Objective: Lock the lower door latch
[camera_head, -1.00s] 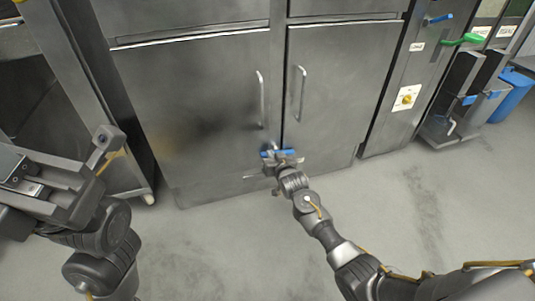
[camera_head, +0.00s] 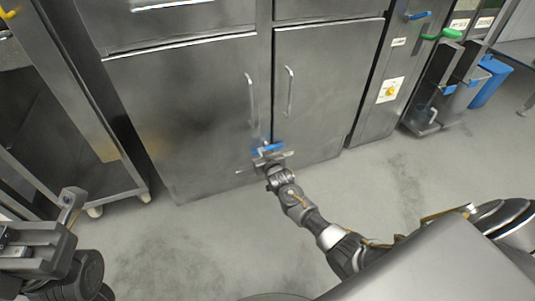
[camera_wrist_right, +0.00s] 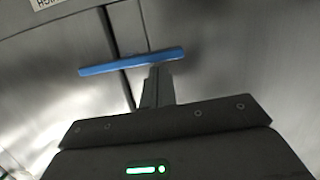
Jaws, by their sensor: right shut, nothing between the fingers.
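The lower door latch is a blue bar (camera_head: 268,147) low at the seam between the lower left door (camera_head: 185,115) and the lower right door (camera_head: 330,85). It lies nearly level across the seam. In the right wrist view the blue bar (camera_wrist_right: 130,62) crosses the dark door gap just beyond the fingers. My right gripper (camera_head: 268,158) is shut and empty, close against the latch; its fingers (camera_wrist_right: 157,85) reach the bar, but I cannot tell whether they touch. My left gripper (camera_head: 72,205) is at the lower left, away from the doors; its jaws are unclear.
Both lower doors look closed, with upright handles (camera_head: 250,100). A wheeled steel rack (camera_head: 125,190) stands at the left. A blue upper lever (camera_head: 418,15), a green handle (camera_head: 442,35) and a blue bin (camera_head: 489,80) are at the right. The floor (camera_head: 205,240) before the doors is clear.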

